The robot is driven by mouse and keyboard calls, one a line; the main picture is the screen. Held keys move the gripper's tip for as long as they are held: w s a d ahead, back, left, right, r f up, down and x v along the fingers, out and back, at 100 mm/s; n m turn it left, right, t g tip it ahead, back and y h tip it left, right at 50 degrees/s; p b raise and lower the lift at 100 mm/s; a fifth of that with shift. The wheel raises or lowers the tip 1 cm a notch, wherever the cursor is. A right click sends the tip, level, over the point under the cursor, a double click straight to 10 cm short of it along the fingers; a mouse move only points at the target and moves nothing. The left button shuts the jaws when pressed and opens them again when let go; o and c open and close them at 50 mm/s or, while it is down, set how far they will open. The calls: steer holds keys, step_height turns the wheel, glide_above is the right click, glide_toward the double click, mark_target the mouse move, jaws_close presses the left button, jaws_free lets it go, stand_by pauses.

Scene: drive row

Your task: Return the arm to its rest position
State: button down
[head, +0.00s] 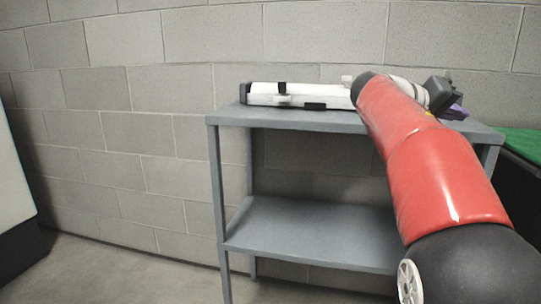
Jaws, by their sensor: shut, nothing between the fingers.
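My red arm reaches from the lower right of the head view up to the top of a grey shelf unit (320,118). It bends there, and its pale wrist part runs to the right behind the red link. My gripper (441,92) appears as a small dark shape at the end of the arm, above the right part of the top shelf. It is shut and holds nothing. Its fingertips are too small and partly hidden to make out clearly.
A long white device (300,94) with dark ends lies on the top shelf. The lower shelf (300,232) is bare. A green surface (522,143) stands at right, a pale panel (12,180) at left. Floor at left is clear.

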steer(key=s+a+f+n+t+y+p, duration=0.1)
steer(key=s+a+f+n+y+p, duration=0.1)
steer(key=s+a+f+y, duration=0.5)
steer(key=s+a+f+n+t+y+p, duration=0.1)
steer(key=s+a+f+y+p, duration=0.3)
steer(key=s+a+f+y, duration=0.4)
steer(key=s+a+f+n, duration=0.1)
steer(key=s+a+f, duration=0.6)
steer(key=s+f, duration=0.2)
steer(key=shift+s+f+n+t+y+p, duration=0.3)
steer(key=shift+s+f+n+p, duration=0.1)
steer(key=shift+s, duration=0.65)
